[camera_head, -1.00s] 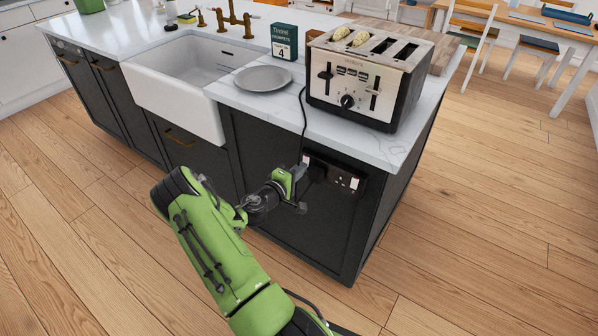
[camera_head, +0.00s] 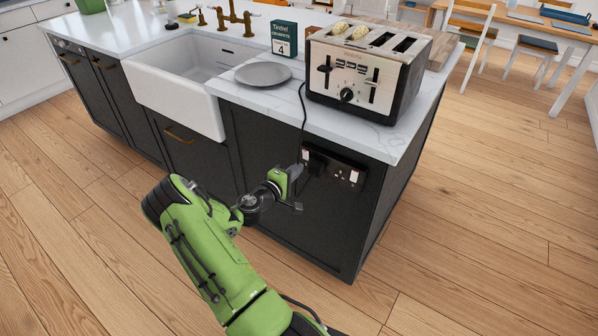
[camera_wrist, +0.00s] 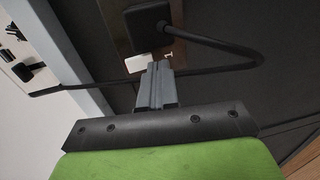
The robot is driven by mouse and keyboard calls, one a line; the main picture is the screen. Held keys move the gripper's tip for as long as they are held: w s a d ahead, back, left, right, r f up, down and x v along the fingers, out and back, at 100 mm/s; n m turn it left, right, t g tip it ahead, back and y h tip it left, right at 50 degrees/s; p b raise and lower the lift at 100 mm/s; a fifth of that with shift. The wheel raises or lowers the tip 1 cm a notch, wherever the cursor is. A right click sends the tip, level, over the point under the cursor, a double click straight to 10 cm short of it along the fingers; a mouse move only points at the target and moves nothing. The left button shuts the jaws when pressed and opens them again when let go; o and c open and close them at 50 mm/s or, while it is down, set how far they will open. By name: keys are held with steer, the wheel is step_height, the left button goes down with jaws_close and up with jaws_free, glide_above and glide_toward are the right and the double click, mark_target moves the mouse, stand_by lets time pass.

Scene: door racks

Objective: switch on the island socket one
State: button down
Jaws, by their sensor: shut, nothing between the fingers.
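The island socket (camera_head: 346,175) is a dark double plate with pale switches on the island's dark end panel, below the toaster. A black plug (camera_head: 316,164) sits in its left half. In the wrist view the plug (camera_wrist: 147,20) and its cable show beyond my fingers. A white rocker switch (camera_wrist: 138,63) lies just beside my fingertips there. I cannot tell whether they touch it or which way it is tipped. My gripper (camera_wrist: 157,72) is shut and empty; in the head view my gripper (camera_head: 299,170) is just left of the socket, partly against the dark panel.
The toaster (camera_head: 365,75) stands on the white worktop (camera_head: 245,103), its cable hanging over the edge to the plug. A grey plate (camera_head: 262,74), a green box (camera_head: 284,38) and a sink (camera_head: 180,90) are left of it.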

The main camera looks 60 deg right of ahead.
steer(key=w+a+f+p, duration=0.1)
steer(key=w+a, duration=0.1)
steer(key=a, duration=0.9)
steer(key=shift+a, duration=0.25)
